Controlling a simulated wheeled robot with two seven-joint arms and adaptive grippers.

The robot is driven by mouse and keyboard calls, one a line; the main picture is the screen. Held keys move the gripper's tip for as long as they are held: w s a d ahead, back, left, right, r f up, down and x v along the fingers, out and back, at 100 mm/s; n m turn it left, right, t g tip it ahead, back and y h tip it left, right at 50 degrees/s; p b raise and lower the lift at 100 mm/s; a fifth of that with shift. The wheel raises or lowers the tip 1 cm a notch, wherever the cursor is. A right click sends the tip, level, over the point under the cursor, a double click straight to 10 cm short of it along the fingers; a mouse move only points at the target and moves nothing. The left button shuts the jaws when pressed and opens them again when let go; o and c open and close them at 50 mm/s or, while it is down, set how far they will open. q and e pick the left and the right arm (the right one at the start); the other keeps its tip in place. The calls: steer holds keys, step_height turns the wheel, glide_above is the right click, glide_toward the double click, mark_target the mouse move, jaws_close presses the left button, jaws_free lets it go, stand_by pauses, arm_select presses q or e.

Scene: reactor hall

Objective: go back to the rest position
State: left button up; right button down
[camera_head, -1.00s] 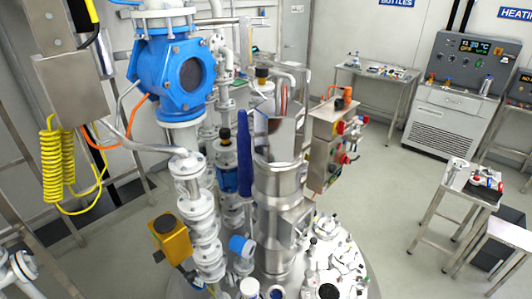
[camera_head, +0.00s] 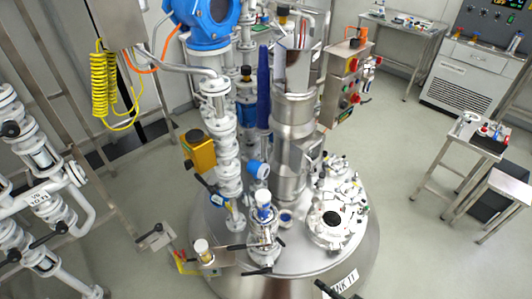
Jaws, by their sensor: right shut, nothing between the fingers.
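The task names no object. The dark tip of my right gripper (camera_head: 333,290) just enters at the bottom edge, in front of the steel reactor vessel's label. It is shut and empty, and most of it is cut off by the frame. My left gripper is not in view.
The round steel vessel lid (camera_head: 290,256) with its white flanged fittings fills the lower middle. White valves and pipes (camera_head: 40,155) stand at left. A red-buttoned control box (camera_head: 346,82) is behind. A small side table (camera_head: 455,150) stands at right; the grey floor between is clear.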

steer(key=s+d+f+g+h, duration=0.1)
steer(key=s+d+f+h, duration=0.15)
steer(key=d+f, duration=0.4)
steer(key=s+d+f+h, duration=0.2)
steer(key=d+f+h, duration=0.15)
steer(key=f, duration=0.65)
steer(key=s+d+f+g+h, duration=0.15)
steer(key=d+f+h, duration=0.25)
steer(key=f, duration=0.5)
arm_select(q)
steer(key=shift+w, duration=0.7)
arm_select(e)
steer(key=s+f+n+g, duration=0.1)
steer(key=s+f, duration=0.4)
steer(key=s, duration=0.5)
steer(key=s+a+f+n+g+h, duration=0.1)
steer(key=s+f+g, duration=0.3)
steer(key=s, duration=0.6)
steer(key=s+f+n+g+h, duration=0.1)
steer(key=s+f+n+g, duration=0.1)
steer(key=s+f, duration=0.5)
steer(key=s+g, duration=0.1)
steer(key=s, duration=0.2)
steer(key=shift+s+a, duration=0.15)
steer(key=shift+s, duration=0.15)
